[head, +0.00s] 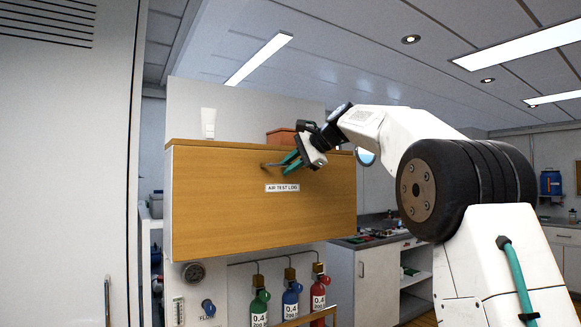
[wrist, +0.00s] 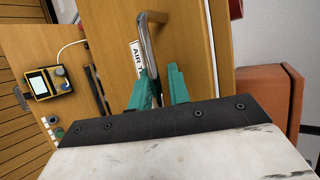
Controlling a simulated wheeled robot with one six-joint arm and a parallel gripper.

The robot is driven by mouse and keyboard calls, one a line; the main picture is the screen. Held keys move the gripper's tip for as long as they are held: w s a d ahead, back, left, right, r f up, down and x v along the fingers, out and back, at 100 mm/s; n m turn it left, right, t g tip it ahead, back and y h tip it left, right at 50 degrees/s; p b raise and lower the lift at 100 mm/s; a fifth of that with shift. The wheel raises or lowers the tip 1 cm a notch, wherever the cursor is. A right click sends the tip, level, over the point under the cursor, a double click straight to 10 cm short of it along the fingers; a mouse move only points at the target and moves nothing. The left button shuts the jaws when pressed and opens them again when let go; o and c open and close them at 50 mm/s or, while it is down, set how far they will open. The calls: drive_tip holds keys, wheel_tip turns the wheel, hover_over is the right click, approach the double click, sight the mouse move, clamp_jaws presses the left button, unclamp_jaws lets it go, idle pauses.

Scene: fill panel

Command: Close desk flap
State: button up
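The desk flap (head: 225,205) is a wide wooden panel labelled AIR TEST LOG on the wall unit. It stands upright in the head view, and its top edge looks level with the wooden top board. The flap also shows in the wrist view (wrist: 185,45). A metal bar handle (wrist: 148,45) is fixed on its face near the label. My gripper (head: 289,162) is at the handle, with its teal fingers (wrist: 161,88) on either side of the bar's near end. The fingers stand apart and a small gap shows beside the bar. Firm contact cannot be told.
Green, blue and red gas bottles (head: 291,300) hang below the flap. A yellow device (wrist: 48,83) lies on a wooden surface below. A tall grey cabinet (head: 65,170) is close at left.

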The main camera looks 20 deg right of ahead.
drive_tip(key=v, duration=0.7)
drive_tip(key=shift+s+d+r, duration=0.15)
drive_tip(key=shift+s+r, duration=0.1)
idle(0.3)
drive_tip(key=s+f+n+g+h, duration=0.15)
drive_tip(key=s+f, duration=0.25)
drive_tip(key=f, duration=0.4)
drive_tip(key=s+f+n+g+h, duration=0.1)
drive_tip(key=s+f+n+g, duration=0.2)
drive_tip(key=f, duration=0.6)
drive_tip(key=s+a+f+n+g+h, duration=0.1)
drive_tip(key=s+a+f+n, duration=0.2)
drive_tip(key=s+f, duration=0.5)
drive_tip(key=s+a+f+n+g+h, duration=0.1)
drive_tip(key=s+f, duration=0.7)
drive_tip(key=s, duration=0.9)
drive_tip(key=s+a+f+n+g+h, duration=0.1)
drive_tip(key=s+a+f+n, duration=0.4)
drive_tip(key=s, duration=0.8)
drive_tip(key=shift+a+f+g+h, duration=0.35)
drive_tip(key=shift+a+f+h, duration=0.5)
drive_tip(key=shift+f, duration=0.65)
